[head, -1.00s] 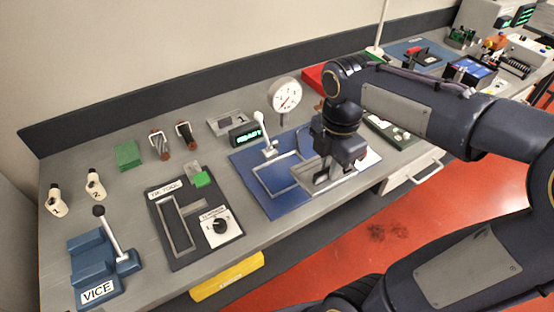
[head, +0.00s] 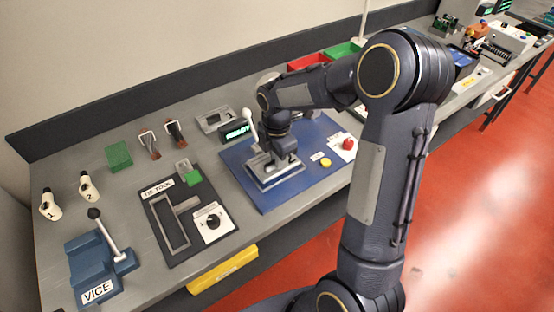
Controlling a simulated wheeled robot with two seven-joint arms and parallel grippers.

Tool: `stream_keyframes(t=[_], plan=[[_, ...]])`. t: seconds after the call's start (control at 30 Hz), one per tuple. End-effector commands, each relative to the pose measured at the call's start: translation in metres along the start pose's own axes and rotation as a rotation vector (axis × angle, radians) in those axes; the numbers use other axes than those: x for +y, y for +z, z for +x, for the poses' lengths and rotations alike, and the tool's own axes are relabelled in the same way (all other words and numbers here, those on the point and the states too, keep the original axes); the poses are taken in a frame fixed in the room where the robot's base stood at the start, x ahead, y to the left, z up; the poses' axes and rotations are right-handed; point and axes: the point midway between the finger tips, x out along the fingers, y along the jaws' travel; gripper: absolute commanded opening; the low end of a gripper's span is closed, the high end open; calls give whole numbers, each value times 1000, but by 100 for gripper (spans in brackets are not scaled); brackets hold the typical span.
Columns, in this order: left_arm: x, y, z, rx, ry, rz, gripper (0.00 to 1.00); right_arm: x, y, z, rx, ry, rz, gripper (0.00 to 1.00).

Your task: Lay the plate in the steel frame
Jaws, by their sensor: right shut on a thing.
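The steel frame (head: 252,186) sits on the blue base (head: 244,192) in the middle of the bench. My right gripper (head: 277,166) is over the frame, pointing down, and is shut on the plate (head: 268,174), a grey flat piece. The plate is at the frame's opening; I cannot tell whether it touches the bottom or is just above it. The gripper hides part of the plate and the frame's far side. A white lever (head: 249,122) stands upright behind the frame. My left gripper is not in view.
A display (head: 236,131) stands behind the base. A yellow button (head: 325,162) and a red button (head: 348,144) lie to the right. The black tool board (head: 190,222) and blue vice (head: 95,262) are to the left. My right arm covers the bench's right side.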

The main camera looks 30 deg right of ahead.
Motion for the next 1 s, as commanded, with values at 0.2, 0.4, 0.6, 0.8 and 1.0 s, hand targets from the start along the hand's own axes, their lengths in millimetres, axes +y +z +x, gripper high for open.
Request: stream_keyframes(t=[0.2,0.4,0.6,0.8,1.0], plan=[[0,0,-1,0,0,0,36,0,0,15,0,2,1,0],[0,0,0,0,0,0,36,0,0,15,0,3,1,0],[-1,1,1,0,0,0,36,0,0,18,0,1,0,23],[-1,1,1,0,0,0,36,0,0,18,0,1,0,34],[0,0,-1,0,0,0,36,0,0,15,0,1,0,34]])
